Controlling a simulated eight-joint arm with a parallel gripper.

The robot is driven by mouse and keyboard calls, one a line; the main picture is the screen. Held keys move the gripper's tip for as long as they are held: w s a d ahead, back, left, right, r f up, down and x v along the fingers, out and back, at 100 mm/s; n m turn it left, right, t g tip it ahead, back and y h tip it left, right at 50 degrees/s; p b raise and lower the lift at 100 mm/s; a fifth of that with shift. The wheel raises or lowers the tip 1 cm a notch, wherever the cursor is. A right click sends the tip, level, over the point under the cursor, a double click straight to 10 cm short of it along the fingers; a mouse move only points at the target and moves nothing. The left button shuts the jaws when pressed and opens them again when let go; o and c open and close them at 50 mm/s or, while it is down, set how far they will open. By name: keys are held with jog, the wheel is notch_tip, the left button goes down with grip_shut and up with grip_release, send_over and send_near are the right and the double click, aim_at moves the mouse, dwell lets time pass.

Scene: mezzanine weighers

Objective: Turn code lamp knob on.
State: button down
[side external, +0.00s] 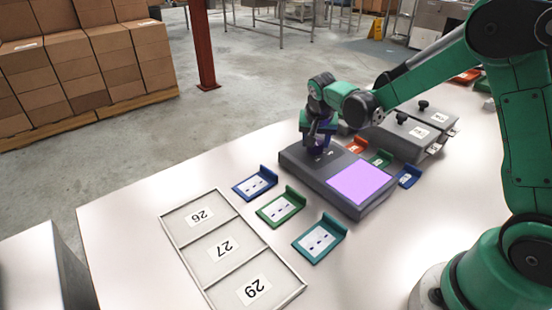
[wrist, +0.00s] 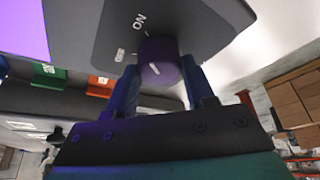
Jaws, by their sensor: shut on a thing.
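A dark grey box (side external: 300,160) on the white table has a flat purple panel (side external: 362,183) on its top, which also shows in the wrist view (wrist: 22,25). A round purple knob (wrist: 158,55) stands on the box top. The box face bears an ON label (wrist: 139,22) and a smaller white label (wrist: 119,55) that I cannot read. A short white mark shows on the knob. My gripper (wrist: 159,70) is shut on the knob, one blue finger on each side. In the side view my gripper (side external: 319,142) points down at the box and hides most of the knob.
Blue, green and teal card holders (side external: 281,208) stand left of the box, by a numbered tray (side external: 222,246). Small orange, green and blue holders (side external: 381,158) and grey units with black knobs (side external: 408,127) stand close behind it.

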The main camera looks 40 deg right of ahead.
aim_at(314, 158)
jog(key=shift+c, duration=1.5)
grip_release()
jog(key=shift+v, duration=2.8)
jog(key=shift+s+a+r, duration=0.2)
jog(key=shift+s+r, duration=0.05)
jog(key=shift+r, duration=0.05)
jog(key=s+a+r+n+t+y, duration=0.3)
jog(key=s+a+n+t, duration=0.1)
jog(key=s+a+n, duration=0.3)
jog(key=s+n, duration=0.2)
jog(key=s, duration=0.2)
jog(key=shift+s+a+r+n, duration=0.3)
jog(key=shift+a, duration=0.05)
